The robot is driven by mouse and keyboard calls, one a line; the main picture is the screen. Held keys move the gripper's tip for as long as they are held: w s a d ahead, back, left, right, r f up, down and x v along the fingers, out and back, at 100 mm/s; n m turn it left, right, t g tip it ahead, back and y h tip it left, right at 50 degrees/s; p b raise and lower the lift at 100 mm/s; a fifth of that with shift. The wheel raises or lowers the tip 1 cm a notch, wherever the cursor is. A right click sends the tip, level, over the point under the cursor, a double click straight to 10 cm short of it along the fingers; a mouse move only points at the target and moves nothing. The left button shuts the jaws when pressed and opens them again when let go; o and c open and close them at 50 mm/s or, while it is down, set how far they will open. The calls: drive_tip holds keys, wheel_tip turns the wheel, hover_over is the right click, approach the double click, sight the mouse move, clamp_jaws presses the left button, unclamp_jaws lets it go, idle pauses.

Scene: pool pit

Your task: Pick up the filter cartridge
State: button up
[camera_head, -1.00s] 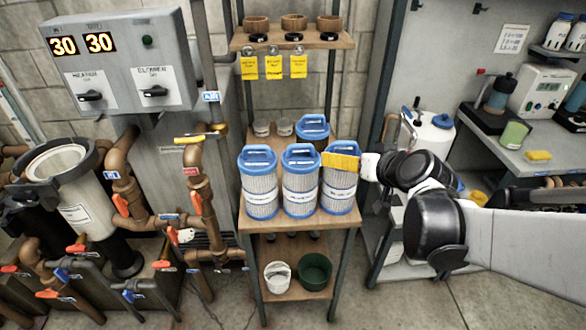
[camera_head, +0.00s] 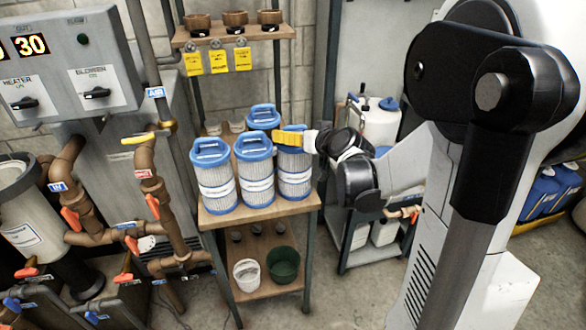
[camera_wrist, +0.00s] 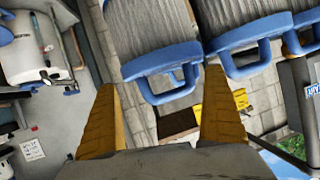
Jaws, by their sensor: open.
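Several filter cartridges with white pleated bodies and blue handled caps stand upright on the wooden shelf. Three are in a front row: left (camera_head: 214,184), middle (camera_head: 255,180) and right (camera_head: 295,175). Another (camera_head: 263,116) stands behind, partly hidden. My gripper (camera_head: 288,138) is at the top of the right cartridge, its yellow fingers covering part of that cap. In the wrist view my gripper (camera_wrist: 160,80) is open, with a finger on either side of a cartridge's blue handle (camera_wrist: 165,88). I cannot tell whether the fingers touch it.
The shelf (camera_head: 235,216) has a white bucket (camera_head: 246,275) and a green bucket (camera_head: 283,265) below. Yellow tags (camera_head: 218,61) hang from the upper shelf. Pipes with a yellow-handled valve (camera_head: 138,139) stand at left. A white tank (camera_head: 380,124) stands behind my arm.

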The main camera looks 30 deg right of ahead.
drive_tip(key=shift+x, duration=0.9)
drive_tip(key=shift+s+r, duration=0.1)
drive_tip(key=shift+c, duration=0.3)
drive_tip(key=c, duration=1.3)
